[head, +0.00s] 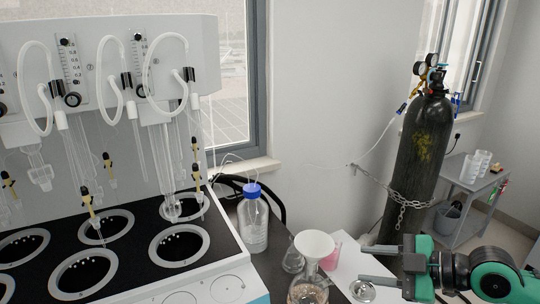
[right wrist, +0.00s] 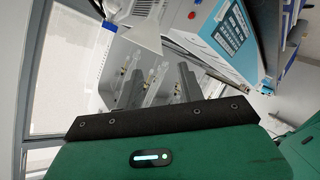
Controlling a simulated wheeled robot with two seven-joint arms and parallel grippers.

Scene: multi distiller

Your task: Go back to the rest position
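My right gripper (head: 364,265) is at the lower right of the head view, its two grey fingers pointing left and spread apart. Nothing is held between them. It appears beside the flask with a white funnel (head: 314,245); the exact gap cannot be told. In the right wrist view, the grey fingers (right wrist: 160,90) stand apart, with glass tubes of the distiller seen beyond them. The multi distiller (head: 120,215), with round black wells and glass tubes, fills the left of the head view.
A blue-capped bottle (head: 253,222) stands right of the distiller. A pink item (head: 331,256) and a small round metal dish (head: 363,291) are near the gripper. A chained black gas cylinder (head: 418,160) stands behind it. A grey cart (head: 470,185) is at the far right.

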